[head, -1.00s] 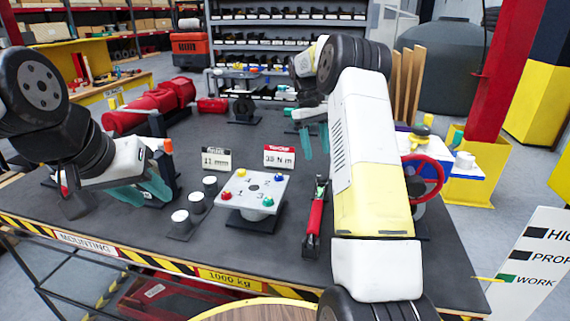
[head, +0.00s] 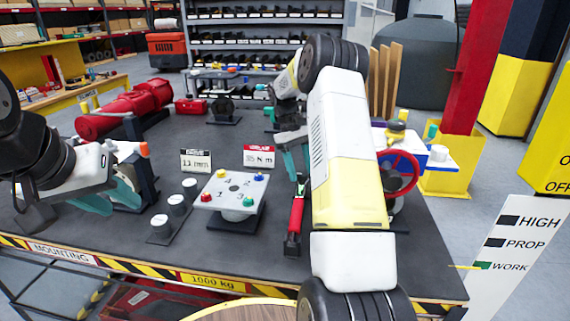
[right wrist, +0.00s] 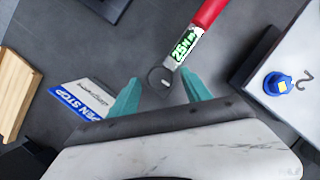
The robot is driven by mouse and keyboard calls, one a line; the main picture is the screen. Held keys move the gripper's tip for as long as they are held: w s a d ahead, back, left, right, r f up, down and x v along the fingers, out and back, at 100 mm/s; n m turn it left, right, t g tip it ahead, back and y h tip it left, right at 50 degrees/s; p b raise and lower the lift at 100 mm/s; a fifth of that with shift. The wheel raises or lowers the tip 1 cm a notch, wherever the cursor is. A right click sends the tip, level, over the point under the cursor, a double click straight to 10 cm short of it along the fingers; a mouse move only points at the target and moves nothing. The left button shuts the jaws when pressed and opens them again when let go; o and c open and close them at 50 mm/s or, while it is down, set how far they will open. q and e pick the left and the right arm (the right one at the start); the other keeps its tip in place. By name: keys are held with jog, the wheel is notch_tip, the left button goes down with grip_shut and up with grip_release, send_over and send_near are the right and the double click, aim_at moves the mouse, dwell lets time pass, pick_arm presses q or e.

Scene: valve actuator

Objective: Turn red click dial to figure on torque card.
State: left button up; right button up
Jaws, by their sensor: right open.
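The torque wrench (head: 296,218) lies on the bench with its red handle towards the front. In the right wrist view, the red handle (right wrist: 209,12) has a window (right wrist: 182,50) that appears to read 25 N m. The red-topped torque card (head: 258,157) stands behind the numbered plate and appears to read 35 N m. My right gripper (right wrist: 158,88) is open; the wrench's dark round end (right wrist: 160,81) shows between its fingertips, with no visible grip. My right arm partly hides the wrench's surroundings in the head view. My left gripper (head: 112,200) appears open and empty at the bench's left.
The numbered plate (head: 235,188) with coloured knobs stands left of the wrench. Several white-topped cylinders (head: 177,204) and an 11 mm card (head: 195,160) are further left. A red handwheel (head: 400,176) stands right of my right arm. A blue-and-white label (right wrist: 82,98) lies left of the gripper.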

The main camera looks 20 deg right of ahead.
grip_shut()
jog(key=m+y, duration=0.1)
jog(key=m, duration=0.3)
jog(key=m+y, duration=0.1)
jog(key=m, duration=0.1)
jog(key=shift+d+m+y, duration=0.3)
jog(key=shift+d+m, duration=0.05)
jog(key=shift+m, duration=0.05)
jog(key=m+y, duration=0.1)
jog(key=m, duration=0.1)
jog(key=m+y, duration=0.1)
jog(key=m, duration=0.2)
jog(key=shift+d+t, duration=0.15)
jog(key=shift+t, duration=0.25)
jog(key=shift+m, duration=0.4)
grip_release()
